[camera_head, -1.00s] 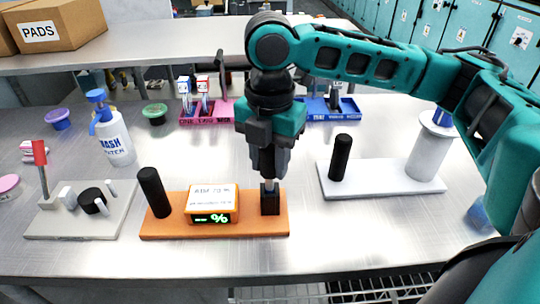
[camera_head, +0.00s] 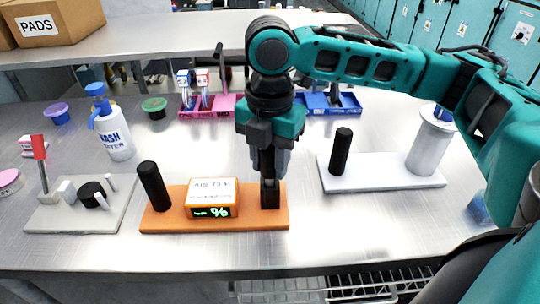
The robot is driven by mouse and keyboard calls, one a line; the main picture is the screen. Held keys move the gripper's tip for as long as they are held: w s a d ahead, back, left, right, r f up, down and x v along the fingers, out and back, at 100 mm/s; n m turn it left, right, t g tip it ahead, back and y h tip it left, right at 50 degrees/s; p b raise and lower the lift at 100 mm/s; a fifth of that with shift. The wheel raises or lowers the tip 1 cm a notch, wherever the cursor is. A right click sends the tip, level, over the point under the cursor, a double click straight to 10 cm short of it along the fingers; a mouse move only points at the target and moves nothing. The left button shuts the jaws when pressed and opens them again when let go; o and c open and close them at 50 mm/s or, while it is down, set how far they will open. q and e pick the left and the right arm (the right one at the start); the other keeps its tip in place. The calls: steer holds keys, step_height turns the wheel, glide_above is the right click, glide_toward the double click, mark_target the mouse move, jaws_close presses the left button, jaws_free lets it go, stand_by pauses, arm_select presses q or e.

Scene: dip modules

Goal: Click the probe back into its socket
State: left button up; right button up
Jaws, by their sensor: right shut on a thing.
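An orange base plate (camera_head: 170,222) carries an orange meter (camera_head: 211,199) with a green lit display, a black upright cylinder (camera_head: 154,186) at its left and a black square socket (camera_head: 270,197) at its right. My right gripper (camera_head: 269,180) points straight down over the socket and is shut on the probe. The fingertips are close to the socket's top. The probe is mostly hidden by the fingers, and I cannot tell how deep it sits in the socket. My left gripper is not in view.
A white plate (camera_head: 380,181) with a black post and a white cylinder stands to the right. A grey plate (camera_head: 78,215) with a red-topped stand, a wash bottle (camera_head: 114,135) and coloured pots are at left. Pink (camera_head: 221,108) and blue (camera_head: 322,106) racks stand behind.

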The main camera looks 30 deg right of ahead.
steer(key=shift+f, duration=1.15)
stand_by(0.4)
jaws_close()
steer(key=o, duration=1.7)
jaws_free()
steer(key=shift+c, duration=0.2)
steer(key=shift+r, duration=0.1)
steer(key=shift+r+p, duration=1.1)
steer(key=shift+r, duration=3.35)
